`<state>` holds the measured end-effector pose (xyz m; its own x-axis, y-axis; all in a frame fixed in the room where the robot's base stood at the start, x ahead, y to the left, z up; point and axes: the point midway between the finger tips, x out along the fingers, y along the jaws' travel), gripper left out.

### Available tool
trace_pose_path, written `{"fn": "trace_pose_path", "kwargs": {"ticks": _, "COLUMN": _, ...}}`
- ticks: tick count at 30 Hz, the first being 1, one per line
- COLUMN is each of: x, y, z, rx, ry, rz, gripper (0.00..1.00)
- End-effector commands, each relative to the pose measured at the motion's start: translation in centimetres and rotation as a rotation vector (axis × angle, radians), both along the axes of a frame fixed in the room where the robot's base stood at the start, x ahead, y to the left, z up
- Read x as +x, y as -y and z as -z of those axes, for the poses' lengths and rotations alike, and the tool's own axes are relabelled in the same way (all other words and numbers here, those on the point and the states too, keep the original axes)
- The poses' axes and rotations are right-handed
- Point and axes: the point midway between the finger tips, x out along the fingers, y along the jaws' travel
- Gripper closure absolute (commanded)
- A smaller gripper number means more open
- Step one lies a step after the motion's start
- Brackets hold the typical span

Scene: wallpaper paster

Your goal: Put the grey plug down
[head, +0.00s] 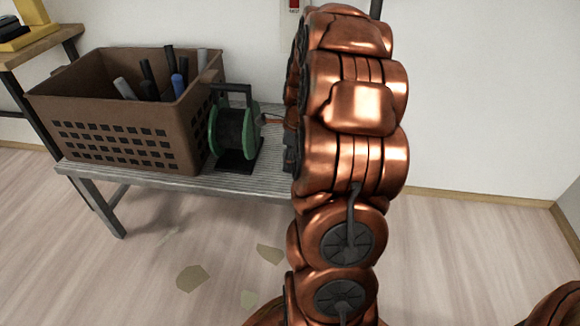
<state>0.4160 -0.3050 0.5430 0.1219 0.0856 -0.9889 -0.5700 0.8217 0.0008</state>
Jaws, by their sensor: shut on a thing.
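My copper-coloured arm rises through the middle of the picture and covers part of the bench behind it. My gripper is hidden behind the arm. Only a narrow dark grey sliver shows at the arm's left edge, above the bench, and I cannot tell what it is part of. I cannot make out the grey plug.
The grey slatted bench (190,183) bears a brown crate (120,143) with several tools and a green-and-black cable reel (236,135). A wooden shelf (38,46) stands at far left. Flat tan pieces (190,277) lie on the floor.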

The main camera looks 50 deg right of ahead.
Motion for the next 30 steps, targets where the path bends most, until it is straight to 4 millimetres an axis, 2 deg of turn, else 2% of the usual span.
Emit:
{"fn": "trace_pose_path", "kwargs": {"ticks": 4, "x": 0.9, "y": 1.2, "z": 0.2, "rx": -0.001, "ry": 0.003, "rz": -0.001, "gripper": 1.00}}
{"fn": "trace_pose_path", "kwargs": {"ticks": 13, "x": 1.4, "y": 2.2, "z": 0.5, "rx": 0.001, "ry": 0.001, "rz": 0.000, "gripper": 1.00}}
{"fn": "trace_pose_path", "kwargs": {"ticks": 18, "x": 1.4, "y": 2.0, "z": 3.3, "rx": 0.002, "ry": 0.001, "rz": -0.001, "gripper": 1.00}}
{"fn": "trace_pose_path", "kwargs": {"ticks": 20, "x": 1.4, "y": 2.0, "z": 3.8, "rx": 0.001, "ry": 0.000, "rz": -0.001, "gripper": 1.00}}
{"fn": "trace_pose_path", "kwargs": {"ticks": 30, "x": 1.4, "y": 2.0, "z": 3.8, "rx": 0.000, "ry": 0.000, "rz": -0.001, "gripper": 1.00}}
